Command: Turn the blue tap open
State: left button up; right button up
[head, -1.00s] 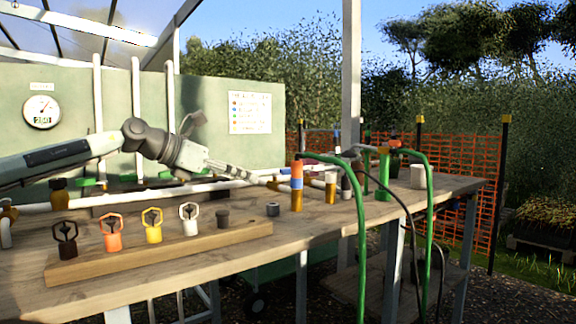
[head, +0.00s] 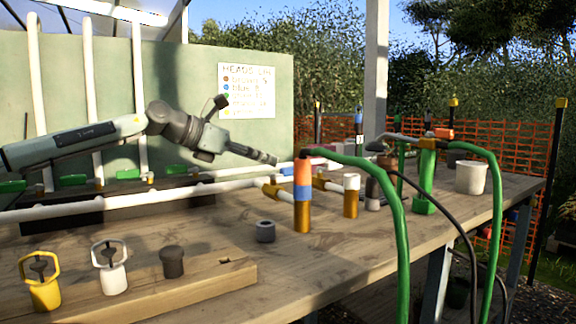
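A brass-coloured upright fitting with a blue band (head: 302,192) and an orange top stands on the wooden bench, right of centre. A green hose starts at its top. My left gripper (head: 274,159) is above the bench, just left of and a little higher than the orange top in the picture. It looks apart from the fitting, with nothing visible in it. Its fingers show too narrow to tell their opening. My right gripper is out of view.
A white-topped brass fitting (head: 351,196) and a green stand (head: 425,180) are to the right. A wooden rack (head: 200,290) holds yellow, white and dark heads. Green hoses (head: 400,235) hang over the front edge. A white pot (head: 471,177) stands behind.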

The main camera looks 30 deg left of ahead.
aim_at(285, 172)
pick_arm(q)
jog(key=shift+x, duration=3.65)
jog(key=shift+d+r, duration=0.1)
grip_shut()
